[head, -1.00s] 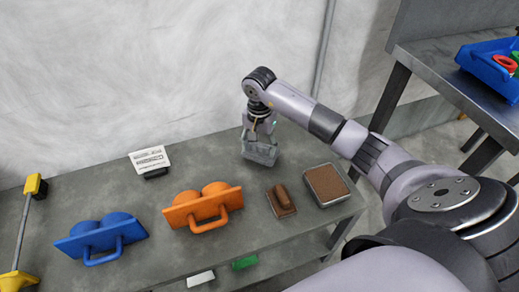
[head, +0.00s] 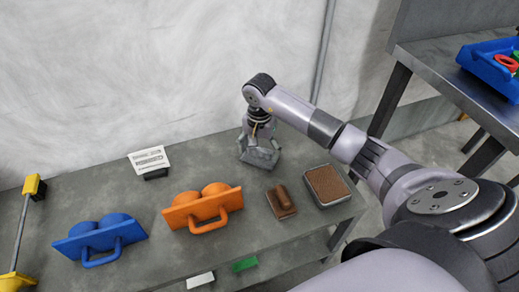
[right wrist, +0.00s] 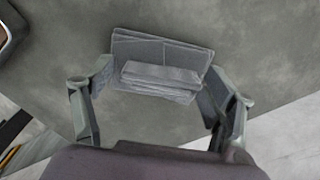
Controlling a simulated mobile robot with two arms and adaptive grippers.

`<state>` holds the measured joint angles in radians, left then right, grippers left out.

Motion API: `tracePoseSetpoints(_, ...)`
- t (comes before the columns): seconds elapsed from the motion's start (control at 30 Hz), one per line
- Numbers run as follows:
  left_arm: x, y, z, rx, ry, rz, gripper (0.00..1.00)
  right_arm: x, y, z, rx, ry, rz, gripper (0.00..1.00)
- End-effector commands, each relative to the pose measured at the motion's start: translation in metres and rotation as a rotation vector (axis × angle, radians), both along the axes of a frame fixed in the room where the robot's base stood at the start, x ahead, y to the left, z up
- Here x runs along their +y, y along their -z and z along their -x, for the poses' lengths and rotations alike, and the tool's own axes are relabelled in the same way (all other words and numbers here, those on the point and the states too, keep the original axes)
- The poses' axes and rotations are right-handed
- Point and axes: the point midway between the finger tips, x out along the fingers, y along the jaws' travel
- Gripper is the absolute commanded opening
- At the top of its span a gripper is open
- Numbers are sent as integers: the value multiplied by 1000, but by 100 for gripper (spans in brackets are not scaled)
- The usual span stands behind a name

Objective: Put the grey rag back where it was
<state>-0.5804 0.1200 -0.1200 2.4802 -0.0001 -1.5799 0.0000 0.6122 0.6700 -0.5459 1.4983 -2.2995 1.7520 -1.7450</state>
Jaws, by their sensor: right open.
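The grey rag (head: 261,156) lies folded on the grey table toward the back, behind the brown items. It also shows in the right wrist view (right wrist: 165,60) as a flat folded stack with a raised fold on top. My right gripper (head: 259,146) points down over the rag. In the right wrist view its two fingers (right wrist: 158,92) are spread apart, one on each side of the rag's raised fold, and the fold is not pinched. My left gripper is not in view.
On the table (head: 110,190) stand an orange twin-barrel piece (head: 203,206), a blue one (head: 101,238), a brown block with a handle (head: 281,201), a brown-topped tray (head: 327,185) and a white card (head: 150,159). A yellow-ended bar (head: 22,230) is at left. A blue bin (head: 490,68) sits on the right table.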

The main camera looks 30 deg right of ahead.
Motion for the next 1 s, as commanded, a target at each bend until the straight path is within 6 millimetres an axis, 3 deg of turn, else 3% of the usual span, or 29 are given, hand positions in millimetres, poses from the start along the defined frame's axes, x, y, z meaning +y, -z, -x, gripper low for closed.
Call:
tracePoseSetpoints(0.17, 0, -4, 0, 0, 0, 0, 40, 0, -7, 0, -1, 0, -1, 78)
tracePoseSetpoints(0.43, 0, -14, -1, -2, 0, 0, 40, -1, -59, -1, -4, 0, 3, 78)
tracePoseSetpoints(0.53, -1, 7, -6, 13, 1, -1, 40, -1, -80, -1, -4, 0, 3, 78)
tracePoseSetpoints(0.7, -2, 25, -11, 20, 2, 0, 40, -1, -108, -1, -3, 0, 1, 78)
tracePoseSetpoints(1.0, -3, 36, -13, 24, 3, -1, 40, 0, -123, 0, 1, 0, 1, 78)
